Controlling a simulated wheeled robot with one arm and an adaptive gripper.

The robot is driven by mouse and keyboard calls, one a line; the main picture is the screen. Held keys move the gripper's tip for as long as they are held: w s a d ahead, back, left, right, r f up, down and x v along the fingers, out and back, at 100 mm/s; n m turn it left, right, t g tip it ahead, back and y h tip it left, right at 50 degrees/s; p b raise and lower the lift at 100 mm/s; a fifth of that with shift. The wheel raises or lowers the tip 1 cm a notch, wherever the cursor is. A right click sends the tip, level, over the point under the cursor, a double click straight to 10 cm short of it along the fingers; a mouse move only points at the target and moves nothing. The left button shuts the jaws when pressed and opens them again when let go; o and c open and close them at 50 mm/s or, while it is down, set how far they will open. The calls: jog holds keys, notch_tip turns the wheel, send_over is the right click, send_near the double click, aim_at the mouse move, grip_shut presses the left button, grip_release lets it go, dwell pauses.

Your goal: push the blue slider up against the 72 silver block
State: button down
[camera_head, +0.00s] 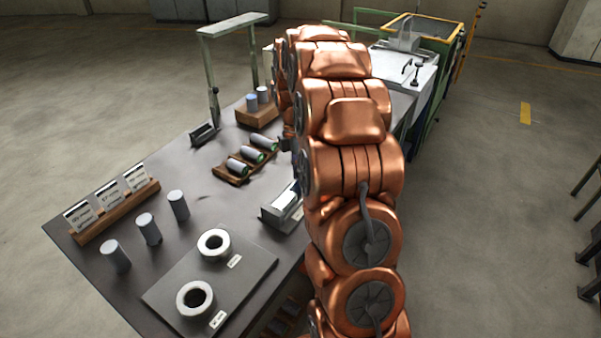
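My copper arm fills the middle of the view. The dark part showing at its left edge, above the table, looks like my gripper (287,145); its fingers are mostly hidden, so I cannot tell whether it is open or shut. A grey fixture (283,207) with a pale, bluish-silver part on it sits at the table's right edge, partly hidden by my arm. I cannot make out for certain a blue slider or a block marked 72. My gripper is farther back than this fixture and apart from it.
The dark table (215,195) carries several standing grey cylinders (148,229), a wooden rack (240,170) of lying cylinders, a plate (165,293) with two rings, label cards (108,199) and a wooden block (257,115). A green frame (232,22) stands behind.

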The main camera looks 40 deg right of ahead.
aim_at(295, 195)
jog(key=shift+s+a+f+b, duration=0.1)
jog(key=shift+s+a+b, duration=0.2)
jog(key=shift+a, duration=0.55)
jog(key=shift+s+a+b, duration=0.3)
jog(key=shift+a, duration=0.5)
jog(key=c, duration=0.9)
grip_release()
jog(key=shift+o, duration=0.2)
jog(key=shift+w, duration=0.1)
notch_tip(295, 195, up, 12)
jog(key=w, duration=0.2)
jog(key=shift+d, duration=0.35)
